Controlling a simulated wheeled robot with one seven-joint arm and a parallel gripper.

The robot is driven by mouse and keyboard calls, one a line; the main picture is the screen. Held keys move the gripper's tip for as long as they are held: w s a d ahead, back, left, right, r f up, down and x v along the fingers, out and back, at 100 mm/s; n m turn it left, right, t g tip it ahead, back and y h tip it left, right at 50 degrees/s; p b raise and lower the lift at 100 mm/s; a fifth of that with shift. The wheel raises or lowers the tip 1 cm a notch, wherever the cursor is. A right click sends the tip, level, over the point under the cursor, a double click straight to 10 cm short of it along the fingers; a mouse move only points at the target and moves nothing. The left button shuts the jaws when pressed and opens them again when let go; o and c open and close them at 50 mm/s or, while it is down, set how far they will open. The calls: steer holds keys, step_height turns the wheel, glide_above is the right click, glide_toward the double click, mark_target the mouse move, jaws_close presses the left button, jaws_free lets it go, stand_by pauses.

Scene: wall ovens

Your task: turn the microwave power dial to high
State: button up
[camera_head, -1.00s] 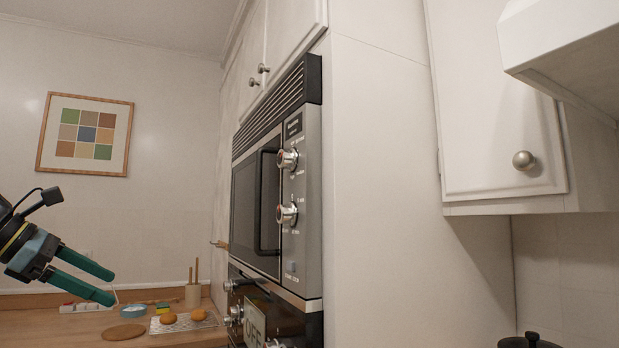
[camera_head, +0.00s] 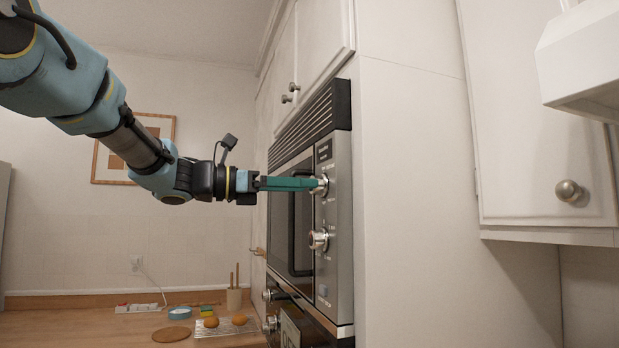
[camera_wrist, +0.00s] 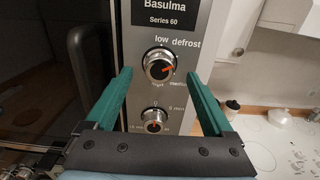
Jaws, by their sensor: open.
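The microwave (camera_head: 337,240) is built into the wall unit, with two round silver dials on its panel. The upper one, the power dial (camera_wrist: 159,62), has labels around it reading low, defrost and, at lower right, partly legible medium; a label at lower left is too small to read surely. Its orange pointer points right. My gripper (camera_wrist: 158,74) is open, with one green finger on each side of the power dial in the wrist view. In the head view my gripper (camera_head: 318,184) reaches the dial from the left; I cannot tell whether the fingers touch it.
A lower dial (camera_wrist: 154,120) sits just below the power dial, and also shows in the head view (camera_head: 318,240). The dark door handle (camera_head: 292,225) stands out left of the panel. A counter (camera_head: 120,335) with small items lies below left. A cabinet (camera_head: 540,120) hangs at right.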

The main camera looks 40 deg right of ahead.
steer(key=shift+p+x, duration=0.35)
steer(key=shift+x, duration=0.95)
steer(key=shift+c, duration=0.3)
steer(key=c, duration=1.3)
steer(key=shift+f, duration=0.1)
